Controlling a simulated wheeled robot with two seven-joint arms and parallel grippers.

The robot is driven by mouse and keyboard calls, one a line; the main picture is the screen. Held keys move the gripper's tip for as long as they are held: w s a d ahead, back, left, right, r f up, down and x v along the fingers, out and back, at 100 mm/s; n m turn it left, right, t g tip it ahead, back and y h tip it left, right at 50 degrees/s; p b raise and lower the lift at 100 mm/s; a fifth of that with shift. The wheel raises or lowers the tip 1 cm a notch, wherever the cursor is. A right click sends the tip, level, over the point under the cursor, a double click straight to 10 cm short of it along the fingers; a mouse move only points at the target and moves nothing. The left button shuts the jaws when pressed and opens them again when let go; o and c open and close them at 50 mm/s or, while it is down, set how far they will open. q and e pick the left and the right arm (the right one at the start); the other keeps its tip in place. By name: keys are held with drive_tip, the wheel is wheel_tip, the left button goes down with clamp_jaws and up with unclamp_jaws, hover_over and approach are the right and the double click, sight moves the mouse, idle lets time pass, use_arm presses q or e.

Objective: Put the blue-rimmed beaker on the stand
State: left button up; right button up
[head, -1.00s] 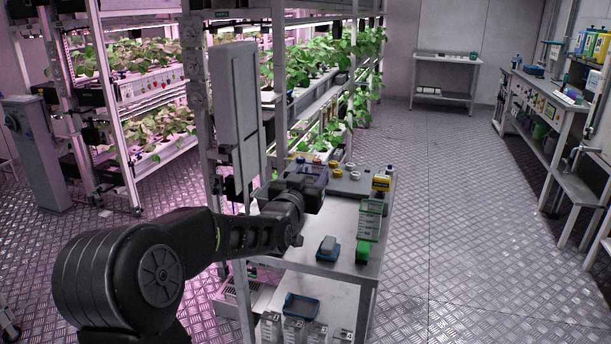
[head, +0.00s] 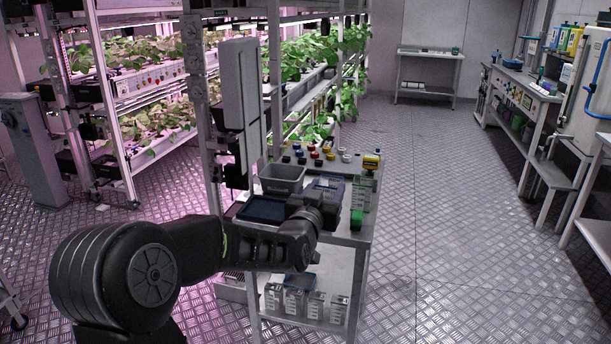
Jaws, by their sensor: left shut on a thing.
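My left arm comes in from the left over a small trolley (head: 350,238). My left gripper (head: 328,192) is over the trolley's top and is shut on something. The gripper's dark body hides what it holds, so I cannot make out its shape or rim. I cannot pick out the blue-rimmed beaker or the stand for sure in the head view. My right gripper is out of view.
A grey bin (head: 282,183) and a dark blue tray (head: 262,209) are left of the gripper. Several coloured caps or jars, a yellow-topped item (head: 371,161) and a green item (head: 356,220) are also on top. White cartons stand on the lower shelf.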

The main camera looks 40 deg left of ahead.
use_arm(q)
drive_tip(key=s+d+f+m+h+p, duration=0.1)
drive_tip(key=d+f+h, duration=0.1)
drive_tip(key=d+f, duration=0.5)
drive_tip(key=s+d+f+m+h+p, duration=0.2)
drive_tip(key=d+f, duration=0.6)
drive_tip(key=d, duration=0.5)
drive_tip(key=shift+s+d+f+t+h, duration=0.3)
